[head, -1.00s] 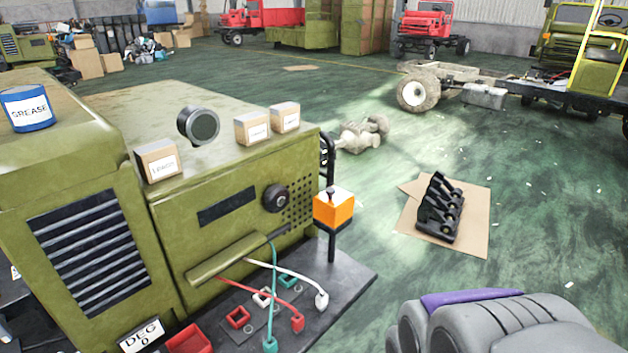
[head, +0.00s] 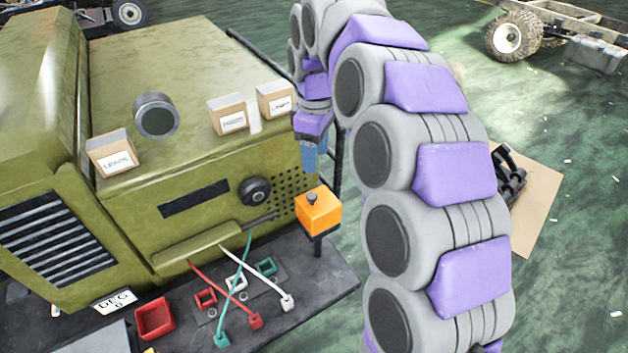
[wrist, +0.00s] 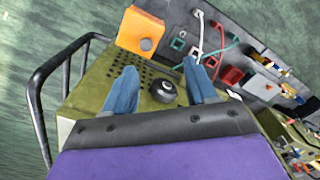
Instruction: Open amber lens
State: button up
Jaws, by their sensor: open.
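An orange, amber-coloured cube (head: 318,212) with a dark round knob on top stands on a short post at the right front corner of the green machine (head: 195,75). It also shows at the top of the wrist view (wrist: 141,31). My gripper (head: 314,158) hangs above and behind the cube, beside the machine's right end. In the wrist view, my gripper's blue fingers (wrist: 159,78) are apart with nothing held between them. A black round knob (wrist: 163,89) on the machine's front shows between them, and the cube is beyond the fingertips. I cannot tell the exact height gap.
Three small labelled boxes (head: 112,153) and a dark round part (head: 156,116) sit on the machine top. A black rail (wrist: 45,90) stands beside the machine.

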jog(key=w+a+n+p, duration=0.1)
jog(key=w+a, duration=0.2)
jog(key=w, duration=0.1)
jog(key=b, duration=0.2)
send_over(312, 195)
jog(key=a, duration=0.2)
notch_tip(312, 195, down, 10)
jog(key=f, duration=0.1)
jog(key=shift+n, duration=0.3)
jog(key=d+f, duration=0.2)
jog(key=f, duration=0.1)
jog(key=d+f, duration=0.1)
jog(key=shift+d+f, duration=0.25)
jog(key=shift+f, duration=0.15)
jog(key=shift+a+f, duration=0.15)
jog(key=shift+f, duration=0.05)
jog(key=shift+a+f, duration=0.2)
jog(key=shift+a, duration=1.2)
jog(key=shift+c, duration=0.3)
jog(key=d, duration=0.2)
jog(key=shift+d+r, duration=0.15)
jog(key=shift+d, duration=0.15)
jog(key=c, duration=0.6)
jog(key=shift+a, duration=0.15)
jog(key=c, duration=0.3)
jog(key=shift+a, duration=0.35)
grip_shut()
